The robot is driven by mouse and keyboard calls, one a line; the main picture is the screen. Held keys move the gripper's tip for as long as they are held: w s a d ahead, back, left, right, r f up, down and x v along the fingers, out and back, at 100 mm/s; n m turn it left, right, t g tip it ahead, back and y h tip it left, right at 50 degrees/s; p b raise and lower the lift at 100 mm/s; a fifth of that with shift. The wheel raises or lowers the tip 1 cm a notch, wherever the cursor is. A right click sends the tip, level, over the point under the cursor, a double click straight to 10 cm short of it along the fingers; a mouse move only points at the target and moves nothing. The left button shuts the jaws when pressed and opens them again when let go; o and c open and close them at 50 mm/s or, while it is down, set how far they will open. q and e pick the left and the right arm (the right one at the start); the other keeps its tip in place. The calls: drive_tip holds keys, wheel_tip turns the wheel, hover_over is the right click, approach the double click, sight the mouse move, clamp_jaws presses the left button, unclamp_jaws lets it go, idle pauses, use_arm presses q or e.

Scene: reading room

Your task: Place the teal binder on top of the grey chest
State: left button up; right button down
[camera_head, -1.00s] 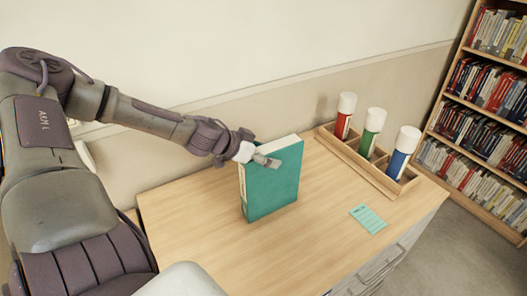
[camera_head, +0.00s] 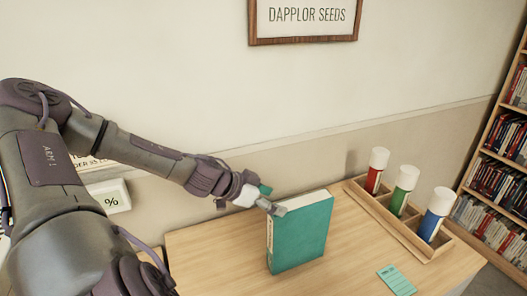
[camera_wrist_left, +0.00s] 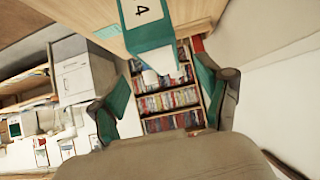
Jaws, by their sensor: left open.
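The teal binder (camera_head: 302,236) stands upright on a light wood top (camera_head: 210,258) in the head view. In the left wrist view the binder's spine (camera_wrist_left: 150,32) shows a white label with a 4. My left gripper (camera_head: 272,200) is at the binder's upper left corner. It is open, with its teal-padded fingers spread either side of the binder's near end in the left wrist view (camera_wrist_left: 160,82). A pale grey drawer unit (camera_wrist_left: 76,78) shows at the left there; I cannot tell whether it is the grey chest. My right gripper is not in view.
A wooden rack (camera_head: 395,225) with red, green and blue white-capped cylinders stands right of the binder. A teal note card (camera_head: 397,280) lies in front of it. A bookshelf (camera_head: 497,165) stands at the far right. The wall is close behind.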

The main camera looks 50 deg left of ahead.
use_arm(q)
drive_tip(key=shift+b+v, duration=0.35)
drive_tip(key=shift+v, duration=1.2)
drive_tip(key=shift+d+f, duration=0.1)
